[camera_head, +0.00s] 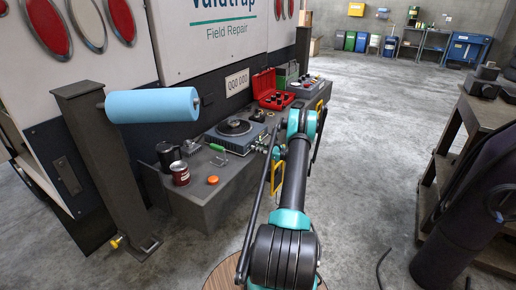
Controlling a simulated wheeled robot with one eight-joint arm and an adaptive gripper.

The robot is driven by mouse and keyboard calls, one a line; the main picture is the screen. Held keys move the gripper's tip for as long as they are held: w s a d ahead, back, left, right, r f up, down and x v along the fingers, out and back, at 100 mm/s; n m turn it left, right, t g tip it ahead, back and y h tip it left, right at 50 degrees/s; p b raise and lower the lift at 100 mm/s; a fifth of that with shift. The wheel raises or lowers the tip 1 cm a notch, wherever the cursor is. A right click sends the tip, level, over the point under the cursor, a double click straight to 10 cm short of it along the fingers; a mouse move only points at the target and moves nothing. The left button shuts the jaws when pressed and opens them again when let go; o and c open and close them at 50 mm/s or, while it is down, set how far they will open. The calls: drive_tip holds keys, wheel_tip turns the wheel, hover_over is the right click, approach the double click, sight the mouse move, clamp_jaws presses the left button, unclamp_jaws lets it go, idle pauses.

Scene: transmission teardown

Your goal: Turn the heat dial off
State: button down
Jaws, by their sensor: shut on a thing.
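A grey hot plate (240,134) with a round dark top sits on the dark workbench against the truck side. My gripper (263,146) is at the front right edge of the hot plate, small and partly hidden by my arm. It is shut at the heat dial's place on that front edge. The dial itself is covered by the gripper, so its setting cannot be read.
Left on the bench (187,205) are dark cans (165,155), a red can (180,173), a green-handled tool (217,149) and an orange button (213,180). Behind stands an open red case (268,88). A post with a blue roll (152,105) is left; a shelf (452,150) is right.

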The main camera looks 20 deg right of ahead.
drive_tip(key=n, duration=0.8)
drive_tip(key=shift+d+n, duration=0.1)
drive_tip(key=shift+n, duration=0.2)
drive_tip(key=n, duration=1.3)
drive_tip(key=shift+r+n, duration=0.1)
drive_tip(key=shift+n, duration=0.2)
drive_tip(key=n, duration=0.9)
drive_tip(key=shift+s+n, duration=0.1)
drive_tip(key=shift+n, duration=1.8)
